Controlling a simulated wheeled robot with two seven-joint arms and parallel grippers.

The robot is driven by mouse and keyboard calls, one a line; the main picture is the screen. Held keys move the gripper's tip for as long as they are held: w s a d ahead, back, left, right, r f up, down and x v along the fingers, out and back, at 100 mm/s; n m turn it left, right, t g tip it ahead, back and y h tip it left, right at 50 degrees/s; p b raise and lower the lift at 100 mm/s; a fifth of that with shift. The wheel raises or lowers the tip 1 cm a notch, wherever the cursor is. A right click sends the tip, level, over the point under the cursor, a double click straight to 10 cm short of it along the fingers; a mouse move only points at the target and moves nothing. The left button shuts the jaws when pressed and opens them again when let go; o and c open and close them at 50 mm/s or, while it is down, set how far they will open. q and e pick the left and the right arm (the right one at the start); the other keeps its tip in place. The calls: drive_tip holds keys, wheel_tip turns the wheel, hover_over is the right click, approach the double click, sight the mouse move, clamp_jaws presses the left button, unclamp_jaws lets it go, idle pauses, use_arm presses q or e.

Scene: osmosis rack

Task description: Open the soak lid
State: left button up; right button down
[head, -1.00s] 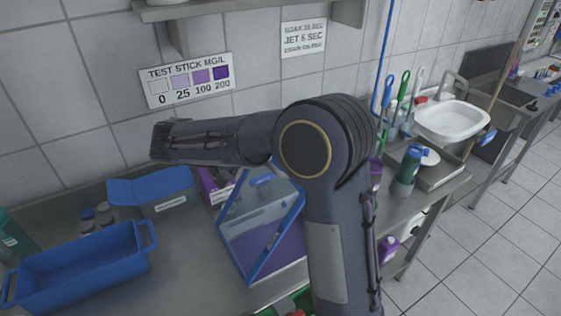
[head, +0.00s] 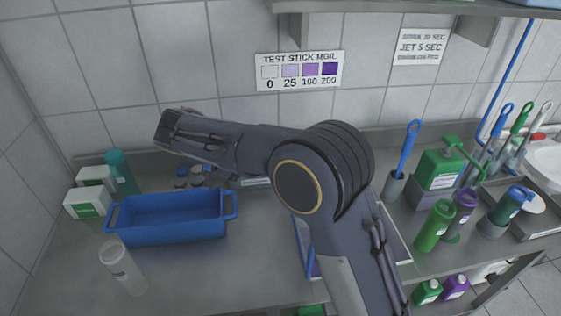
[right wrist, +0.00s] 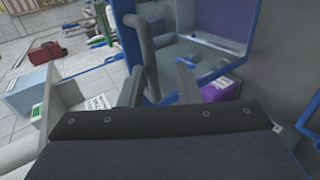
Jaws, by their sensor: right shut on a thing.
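The blue-framed soak lid (head: 303,245) shows in the head view only as a blue edge on the counter, mostly hidden behind my right arm. In the right wrist view a blue-framed, grey, see-through panel (right wrist: 205,62), which looks like the lid, stands in front of the fingers, with a purple surface beyond it. My right gripper (right wrist: 160,88) is shut on a part of it near a grey bar; the exact contact is hard to make out. My left gripper is in neither view.
A blue tub (head: 170,218) and a pale cylinder (head: 122,268) stand on the left of the counter. A green jug (head: 440,168), a green bottle (head: 435,226) and brushes stand at the right. A shelf (head: 400,6) hangs above.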

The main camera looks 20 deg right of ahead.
drive_tip(key=shift+s+a+f, duration=0.1)
drive_tip(key=shift+a+f, duration=0.1)
drive_tip(key=shift+f, duration=0.95)
drive_tip(key=c, duration=1.5)
unclamp_jaws()
drive_tip(key=shift+o, duration=0.2)
drive_tip(key=shift+d, duration=0.35)
drive_tip(key=shift+r, duration=0.15)
drive_tip(key=shift+a+r, duration=0.15)
drive_tip(key=shift+r, duration=0.05)
drive_tip(key=v, duration=0.7)
drive_tip(key=shift+w+a+r, duration=0.15)
drive_tip(key=shift+w+a, duration=0.1)
drive_tip(key=shift+s+d, duration=0.1)
